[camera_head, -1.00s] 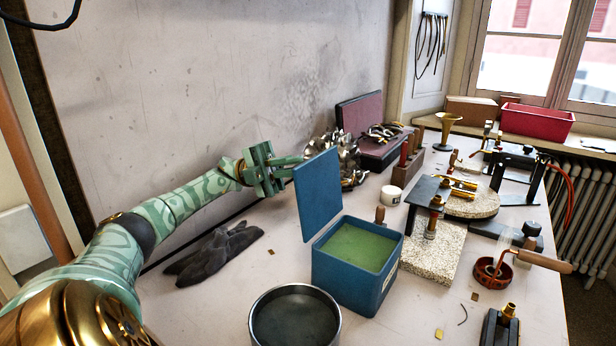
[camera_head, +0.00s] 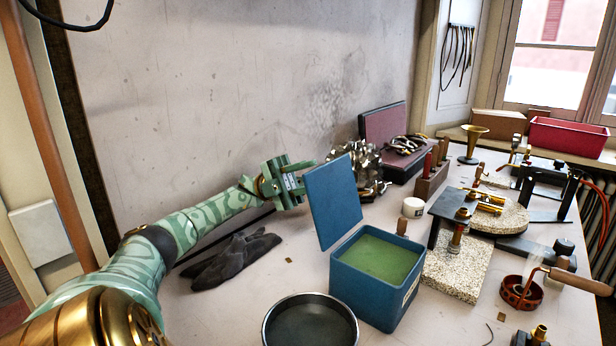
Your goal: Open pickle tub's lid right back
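The pickle tub (camera_head: 365,290) is a blue square box holding green liquid, standing on the bench right of centre. Its blue lid (camera_head: 333,203) stands up along the tub's left-back edge, tilted back a little past upright. My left gripper (camera_head: 298,180) is behind the lid's upper left edge, with its fingers pointing right. The lid hides part of the view near the fingertips, and I cannot tell whether they touch it. The finger gap is not clear. My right gripper is not in view.
A dark round pan (camera_head: 310,325) stands in front of the tub, and dark gloves (camera_head: 235,260) lie to its left. Shiny metal parts (camera_head: 368,170) sit behind the lid. A granite block (camera_head: 455,270) stands close on the tub's right. The wall runs behind my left arm.

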